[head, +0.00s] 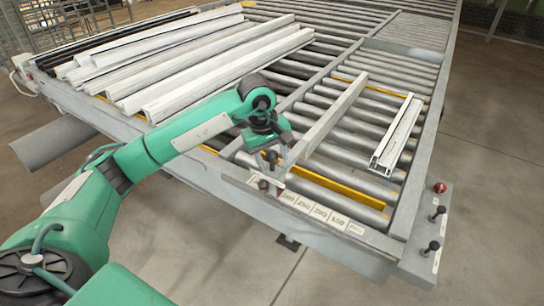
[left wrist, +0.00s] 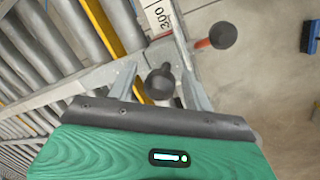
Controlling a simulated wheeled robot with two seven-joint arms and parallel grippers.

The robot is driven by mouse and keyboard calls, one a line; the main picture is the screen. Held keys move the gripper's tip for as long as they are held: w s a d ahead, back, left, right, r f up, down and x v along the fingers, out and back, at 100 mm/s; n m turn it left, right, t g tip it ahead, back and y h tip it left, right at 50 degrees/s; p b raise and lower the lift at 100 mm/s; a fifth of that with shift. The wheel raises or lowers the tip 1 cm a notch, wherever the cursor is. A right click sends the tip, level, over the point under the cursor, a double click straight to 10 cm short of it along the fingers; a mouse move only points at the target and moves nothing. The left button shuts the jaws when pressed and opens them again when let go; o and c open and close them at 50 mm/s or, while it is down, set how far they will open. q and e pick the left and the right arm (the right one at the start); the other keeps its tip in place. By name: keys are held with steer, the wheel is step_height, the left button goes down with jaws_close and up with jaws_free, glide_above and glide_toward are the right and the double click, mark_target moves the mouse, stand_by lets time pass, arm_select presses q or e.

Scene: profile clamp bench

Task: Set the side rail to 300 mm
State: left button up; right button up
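The side rail (head: 330,118) is a long pale bar lying lengthwise over the rollers. Its near end is at the scale (head: 322,212), close to the 300 label; the exact reading cannot be told. The 300 label (left wrist: 160,17) also shows in the left wrist view. My left gripper (head: 271,157) is over the rail's near end. In the left wrist view its fingers (left wrist: 158,82) stand apart, on either side of a black knob (left wrist: 160,84), with gaps visible. A second black knob with a red shaft (left wrist: 222,36) is just beyond. My right gripper is not in view.
A pale profile (head: 397,136) lies on the rollers right of the rail. Several long profiles (head: 190,62) are stacked at the left. A red button (head: 440,187) and black levers (head: 433,246) are at the right corner. Rollers between rail and profile are clear.

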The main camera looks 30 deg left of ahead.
arm_select(q)
steer(key=shift+r, duration=0.15)
step_height(320, 180, up, 13)
steer(key=s+a+b, duration=0.1)
steer(key=s+b, duration=0.1)
steer(key=b, duration=0.2)
steer(key=shift+a+r, duration=0.15)
steer(key=shift+a, duration=0.2)
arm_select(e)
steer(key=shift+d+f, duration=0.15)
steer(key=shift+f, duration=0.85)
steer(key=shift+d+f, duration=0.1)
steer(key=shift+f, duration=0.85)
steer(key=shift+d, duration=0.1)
